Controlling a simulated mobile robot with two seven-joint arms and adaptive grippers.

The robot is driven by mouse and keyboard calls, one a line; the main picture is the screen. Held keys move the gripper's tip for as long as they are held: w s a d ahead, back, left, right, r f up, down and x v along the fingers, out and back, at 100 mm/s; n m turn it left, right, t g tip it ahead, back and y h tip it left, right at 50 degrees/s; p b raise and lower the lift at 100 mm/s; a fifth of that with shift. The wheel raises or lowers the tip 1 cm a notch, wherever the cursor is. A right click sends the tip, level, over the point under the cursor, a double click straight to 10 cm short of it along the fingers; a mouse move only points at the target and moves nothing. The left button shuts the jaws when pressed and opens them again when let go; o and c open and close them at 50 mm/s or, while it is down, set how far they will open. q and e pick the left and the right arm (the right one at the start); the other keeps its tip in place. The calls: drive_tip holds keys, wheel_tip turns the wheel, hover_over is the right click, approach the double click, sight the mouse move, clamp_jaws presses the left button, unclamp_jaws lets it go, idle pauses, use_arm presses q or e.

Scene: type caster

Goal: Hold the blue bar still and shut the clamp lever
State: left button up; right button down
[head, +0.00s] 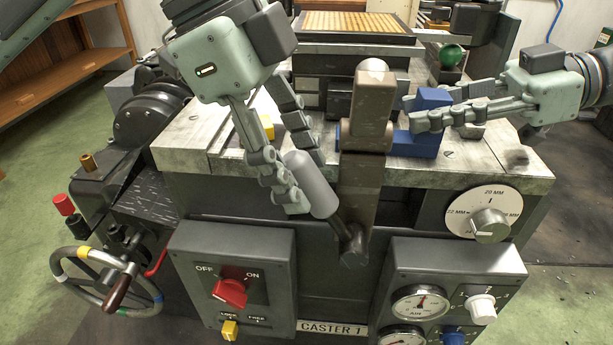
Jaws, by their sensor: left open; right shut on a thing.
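The blue bar (420,143) lies on the machine's metal top, right of the brown upright post. My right gripper (418,112) comes in from the right and is shut on the blue bar's raised part. The clamp lever (313,187) has a grey cylindrical handle, tilted, that runs down to a dark pivot at the post's lower end. My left gripper (305,185) is open, with its fingers on either side of the grey handle. Whether the fingers touch the handle I cannot tell.
A yellow block (267,127) sits behind my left fingers. A green ball knob (451,55) stands behind my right gripper. Below are a box with a red switch (230,291), a gauge panel (455,285) and a white dial (484,213). A handwheel (105,280) is at lower left.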

sight(329, 211)
use_arm(q)
drive_tip(key=shift+x, duration=1.1)
clamp_jaws()
